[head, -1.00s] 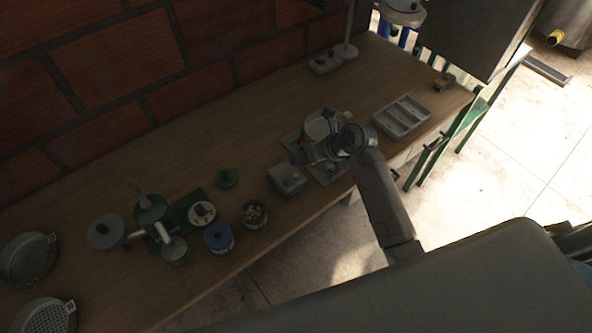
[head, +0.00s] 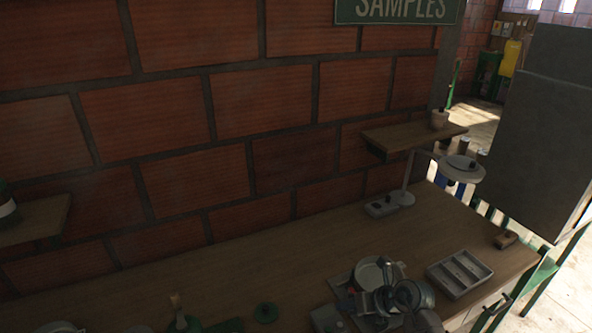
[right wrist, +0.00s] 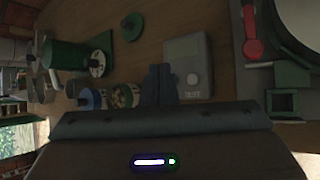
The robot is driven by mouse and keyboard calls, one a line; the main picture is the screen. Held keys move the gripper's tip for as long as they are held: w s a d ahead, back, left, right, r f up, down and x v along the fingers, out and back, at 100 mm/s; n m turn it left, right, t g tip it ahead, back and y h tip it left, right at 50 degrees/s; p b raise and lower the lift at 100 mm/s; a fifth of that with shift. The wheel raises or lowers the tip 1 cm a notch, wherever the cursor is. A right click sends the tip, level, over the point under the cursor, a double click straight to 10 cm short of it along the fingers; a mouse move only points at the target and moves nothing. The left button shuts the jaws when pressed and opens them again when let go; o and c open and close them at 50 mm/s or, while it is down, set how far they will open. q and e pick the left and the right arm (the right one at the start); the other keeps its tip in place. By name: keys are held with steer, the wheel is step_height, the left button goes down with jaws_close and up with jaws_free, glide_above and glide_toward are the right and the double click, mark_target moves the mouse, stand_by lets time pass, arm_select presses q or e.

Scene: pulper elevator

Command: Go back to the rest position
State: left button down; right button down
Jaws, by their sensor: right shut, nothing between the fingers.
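My left gripper is in neither view.
The wooden bench (head: 245,268) runs along a brick wall. A compartmented tray (head: 460,273) lies right of my right gripper. Green-topped equipment (right wrist: 65,55) and several jars stand on the bench. A wall shelf (head: 412,136) and a dark cabinet (head: 545,140) are at the right.

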step_height(320, 180, up, 10)
steer(key=a+m+t+y, duration=0.2)
steer(key=m+t+y, duration=0.2)
steer(key=t, duration=0.3)
steer(key=s+d+r+m+t+h, duration=0.2)
steer(key=d+r+m+t+h, duration=0.35)
steer(key=r+m+t, duration=0.35)
steer(key=s+d+f+m+g+h, duration=0.2)
steer(key=s+d+m+h, duration=0.2)
steer(key=d+m+h, duration=0.8)
steer(key=s+f+m+g+y, duration=0.1)
steer(key=s+f+m+g, duration=0.95)
steer(key=s+f, duration=0.25)
steer(key=s+a+f+m+g+y, duration=0.2)
steer(key=s+a+f+g+y, duration=0.25)
steer(key=s, duration=0.55)
step_height(320, 180, down, 36)
steer(key=s+d+g+b, duration=0.1)
steer(key=d+g+b, duration=0.1)
steer(key=b, duration=0.2)
steer(key=s+f+g+b, duration=0.1)
steer(key=s+f+b, duration=0.2)
steer(key=s+f, duration=1.5)
step_height(320, 180, down, 3)
steer(key=shift+s+d+f+h+b, duration=0.1)
steer(key=shift+s+d+h+b, duration=0.15)
steer(key=shift+d, duration=0.2)
